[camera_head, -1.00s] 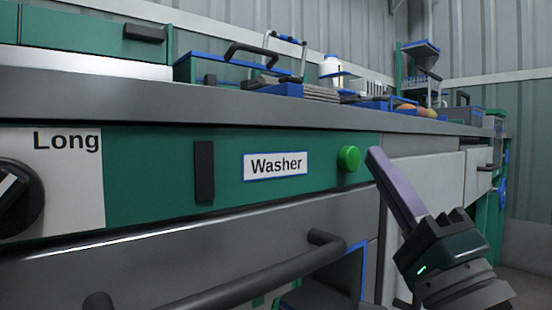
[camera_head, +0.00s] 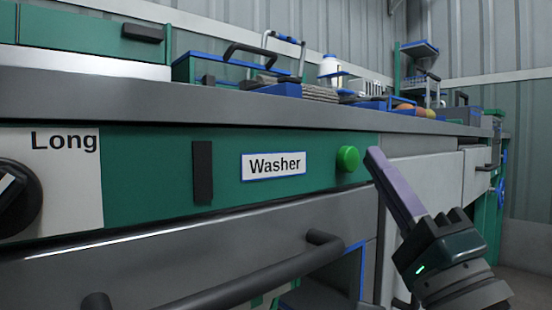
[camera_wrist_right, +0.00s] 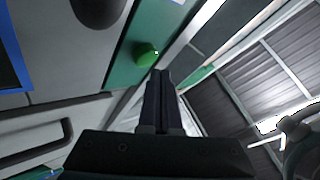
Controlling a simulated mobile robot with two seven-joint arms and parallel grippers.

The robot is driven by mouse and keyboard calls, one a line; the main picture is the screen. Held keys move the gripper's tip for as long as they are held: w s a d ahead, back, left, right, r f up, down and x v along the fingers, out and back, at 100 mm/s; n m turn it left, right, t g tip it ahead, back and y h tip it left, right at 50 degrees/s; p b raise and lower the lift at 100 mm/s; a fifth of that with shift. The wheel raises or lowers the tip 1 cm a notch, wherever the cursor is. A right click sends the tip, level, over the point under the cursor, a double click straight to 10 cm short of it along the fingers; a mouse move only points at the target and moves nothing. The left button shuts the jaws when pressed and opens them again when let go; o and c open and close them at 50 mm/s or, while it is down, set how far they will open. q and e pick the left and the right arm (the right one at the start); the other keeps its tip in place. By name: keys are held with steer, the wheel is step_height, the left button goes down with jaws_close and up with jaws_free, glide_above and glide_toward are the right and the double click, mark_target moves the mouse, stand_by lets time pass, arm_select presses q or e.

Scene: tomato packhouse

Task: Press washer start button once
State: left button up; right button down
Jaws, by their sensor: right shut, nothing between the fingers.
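The washer's start button is a round green knob (camera_head: 348,158) on the green panel, just right of the "Washer" label (camera_head: 274,165). It also shows in the right wrist view (camera_wrist_right: 146,55), just above and left of the fingertips. My right gripper (camera_head: 374,153) is shut and empty, its purple fingers pointing up and left. Its tips are just right of the button in the head view, and I see a small gap between them. In the right wrist view the shut fingers (camera_wrist_right: 160,74) point towards the green panel. My left gripper is not in view.
A dark dial (camera_head: 15,195) marked "Long" is at the far left of the panel. A dark bar handle (camera_head: 255,275) sticks out below the panel. The grey worktop (camera_head: 200,104) above holds boxes, a white bottle (camera_head: 329,70) and tools.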

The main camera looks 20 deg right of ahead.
steer(key=shift+w+a, duration=0.2)
steer(key=shift+w, duration=0.25)
steer(key=shift+w+a+b, duration=0.15)
steer(key=shift+w+b, duration=0.15)
steer(key=shift+w, duration=0.1)
stand_by(0.8)
steer(key=shift+s, duration=0.1)
steer(key=shift+s+d+p, duration=0.35)
steer(key=shift+s+p, duration=0.1)
steer(key=shift+s, duration=0.3)
